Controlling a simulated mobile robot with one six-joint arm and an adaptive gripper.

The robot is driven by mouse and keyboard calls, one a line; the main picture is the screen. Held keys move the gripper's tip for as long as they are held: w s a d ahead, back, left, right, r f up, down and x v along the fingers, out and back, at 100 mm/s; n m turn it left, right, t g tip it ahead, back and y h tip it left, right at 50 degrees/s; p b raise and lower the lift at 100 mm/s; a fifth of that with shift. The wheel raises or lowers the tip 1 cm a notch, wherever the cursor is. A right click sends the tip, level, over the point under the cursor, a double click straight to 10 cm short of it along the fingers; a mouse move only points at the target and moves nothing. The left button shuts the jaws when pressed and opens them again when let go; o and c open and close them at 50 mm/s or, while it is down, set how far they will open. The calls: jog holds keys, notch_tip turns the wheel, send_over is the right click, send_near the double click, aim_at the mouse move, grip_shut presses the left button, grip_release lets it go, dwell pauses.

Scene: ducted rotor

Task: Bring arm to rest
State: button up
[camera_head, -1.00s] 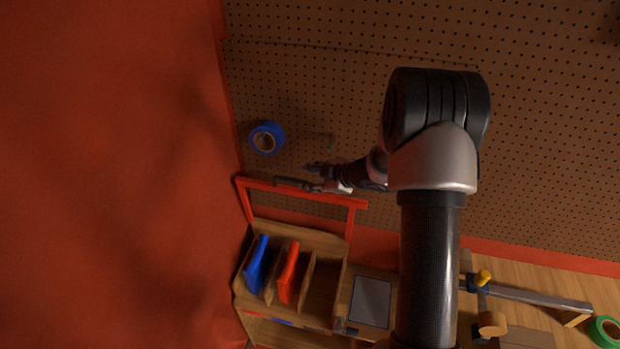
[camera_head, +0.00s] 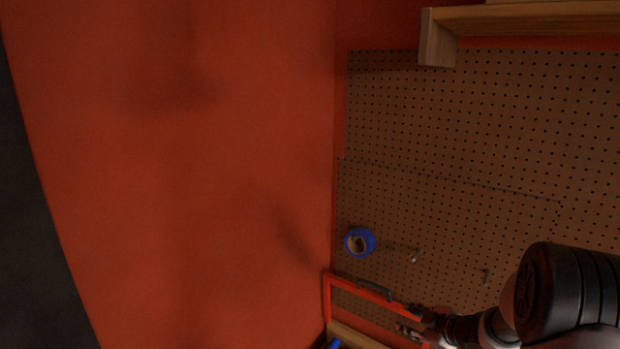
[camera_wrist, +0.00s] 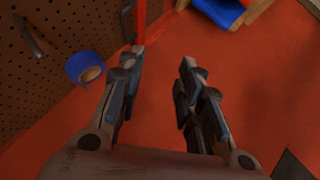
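My gripper (camera_wrist: 158,88) shows large in the wrist view. Its two fingers are apart, and only the orange surface shows between them. In the head view my gripper (camera_head: 405,318) is small, at the lower right beside the red frame with a dark handle. My arm's dark round joint covers the lower right corner there and hides what lies behind it.
A blue tape roll (camera_head: 360,242) hangs on the pegboard (camera_head: 480,140); it also shows in the wrist view (camera_wrist: 86,68). Metal pegs (camera_head: 415,256) stick out nearby. A red frame (camera_head: 326,300) stands below. A wooden shelf (camera_head: 520,20) is at the top right. The orange wall (camera_head: 200,180) is bare.

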jog(key=s+r+m+h+b, duration=0.7)
jog(key=s+r+m+b, duration=0.1)
jog(key=s+b, duration=0.15)
jog(key=s+a+f+m+g+y+b, duration=0.1)
jog(key=s+a+f+b, duration=0.2)
jog(key=s, duration=0.6)
jog(key=s+a+f+m+g+y+b, duration=0.1)
jog(key=s+a+f+m+g+b, duration=0.1)
jog(key=s+a, duration=0.3)
jog(key=s+a+f+m+g+y+b, duration=0.1)
jog(key=s+a+f+m+g+b, duration=0.1)
jog(key=s, duration=1.1)
notch_tip(320, 180, down, 2)
jog(key=shift+s+a+f+b, duration=0.25)
jog(key=shift+a+b, duration=0.65)
jog(key=shift+a, duration=0.35)
